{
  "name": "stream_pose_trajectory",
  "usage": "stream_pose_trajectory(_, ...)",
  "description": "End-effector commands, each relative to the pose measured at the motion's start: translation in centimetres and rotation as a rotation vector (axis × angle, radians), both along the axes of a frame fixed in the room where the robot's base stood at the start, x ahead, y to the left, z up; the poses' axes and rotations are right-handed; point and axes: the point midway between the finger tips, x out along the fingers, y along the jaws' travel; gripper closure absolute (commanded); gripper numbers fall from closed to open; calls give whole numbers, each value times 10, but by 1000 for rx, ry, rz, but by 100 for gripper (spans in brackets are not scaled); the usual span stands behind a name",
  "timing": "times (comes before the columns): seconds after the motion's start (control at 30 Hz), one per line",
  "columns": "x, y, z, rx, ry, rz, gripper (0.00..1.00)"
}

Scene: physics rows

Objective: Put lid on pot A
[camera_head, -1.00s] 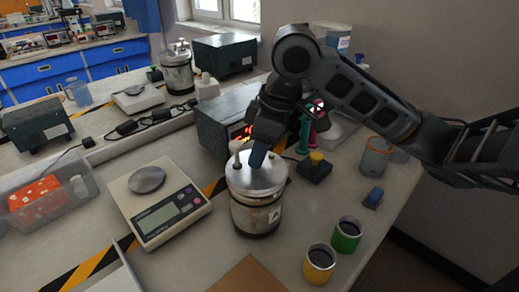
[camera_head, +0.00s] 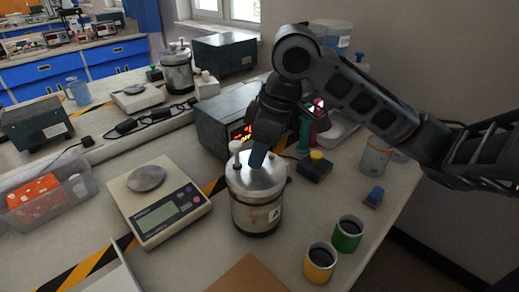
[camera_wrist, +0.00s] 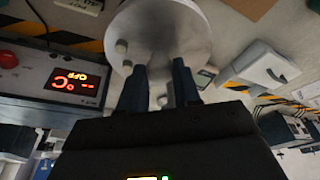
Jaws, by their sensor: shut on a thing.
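Pot A (camera_head: 256,216) is a metal pot with an "A" label, standing on the bench in the middle of the head view. The silver lid (camera_head: 243,181) lies level over its mouth; whether it rests fully on the rim I cannot tell. My gripper (camera_head: 257,160) points down over the lid and is shut on its handle, which the fingers mostly hide. In the wrist view the pale round lid (camera_wrist: 185,35) spreads beyond my fingertips (camera_wrist: 158,75).
A scale (camera_head: 160,215) stands left of the pot, and a box with a red display (camera_head: 217,122) stands behind it. Yellow (camera_head: 319,263) and green (camera_head: 346,235) cups stand at front right. A second pot (camera_head: 177,72) stands farther back.

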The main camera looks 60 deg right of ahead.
Motion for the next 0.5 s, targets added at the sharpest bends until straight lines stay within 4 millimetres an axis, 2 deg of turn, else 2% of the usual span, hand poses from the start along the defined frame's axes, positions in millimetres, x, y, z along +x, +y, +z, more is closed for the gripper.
stream_pose_trajectory(0.2,0,0,0,0,-1,0,100)
stream_pose_trajectory(0.23,0,0,0,0,-1,0,67)
stream_pose_trajectory(0.5,0,0,0,0,0,0,41)
